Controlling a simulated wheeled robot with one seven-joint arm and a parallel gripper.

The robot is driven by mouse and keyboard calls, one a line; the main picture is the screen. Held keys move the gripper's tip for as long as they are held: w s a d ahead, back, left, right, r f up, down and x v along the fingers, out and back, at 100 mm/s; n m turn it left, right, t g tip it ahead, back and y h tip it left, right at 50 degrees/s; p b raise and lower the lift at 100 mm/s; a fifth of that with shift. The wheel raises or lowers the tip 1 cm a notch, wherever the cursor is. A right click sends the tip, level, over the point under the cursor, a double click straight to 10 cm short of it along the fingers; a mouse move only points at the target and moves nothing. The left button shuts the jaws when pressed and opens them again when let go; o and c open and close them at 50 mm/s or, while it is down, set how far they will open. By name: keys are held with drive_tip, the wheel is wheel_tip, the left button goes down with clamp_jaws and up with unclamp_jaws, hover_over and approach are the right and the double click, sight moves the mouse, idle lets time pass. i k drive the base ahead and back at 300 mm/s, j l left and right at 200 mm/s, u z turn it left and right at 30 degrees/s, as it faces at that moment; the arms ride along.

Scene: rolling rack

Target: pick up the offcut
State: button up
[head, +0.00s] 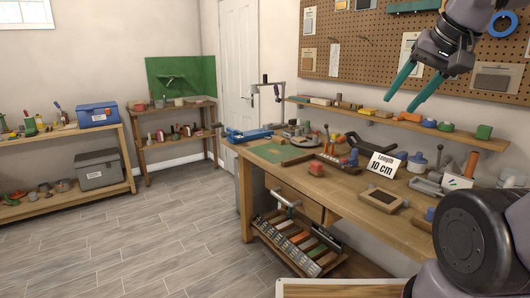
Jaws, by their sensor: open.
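I cannot tell for sure which piece is the offcut. A small wooden block (317,168) lies on the workbench (345,192), near its front edge. Several small light wood pieces (320,101) lie on the wall shelf (390,122) behind the bench. My gripper (401,103) is at the upper right, with its two teal fingers spread and pointing down to the left. Nothing shows between the fingers. It appears in front of the pegboard and the shelf, above the bench.
Shelves (60,195) stand at left. The plank floor (150,250) is clear.

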sight(279, 141)
drive_tip(key=i+l+u, duration=0.1)
drive_tip(key=i+u, duration=0.15)
drive_tip(key=i+z, duration=0.2)
drive_tip(key=i+j+z, duration=0.1)
drive_tip(key=j+z, duration=0.25)
drive_tip(key=i+j+z, duration=0.1)
drive_tip(key=j+z, duration=0.15)
drive_tip(key=z, duration=0.15)
drive_tip(key=i+j+z, duration=0.1)
drive_tip(key=j, duration=0.4)
drive_tip(key=i+j+z, duration=0.1)
drive_tip(key=j, duration=0.4)
drive_tip(key=i+j+z, duration=0.1)
drive_tip(key=j, duration=0.4)
drive_tip(key=i+j+z, duration=0.1)
drive_tip(key=j, duration=0.45)
drive_tip(key=i+j, duration=0.1)
drive_tip(key=j, duration=0.4)
drive_tip(key=i+j, duration=0.1)
drive_tip(key=j, duration=0.35)
drive_tip(key=i+j, duration=0.1)
drive_tip(key=j, duration=0.4)
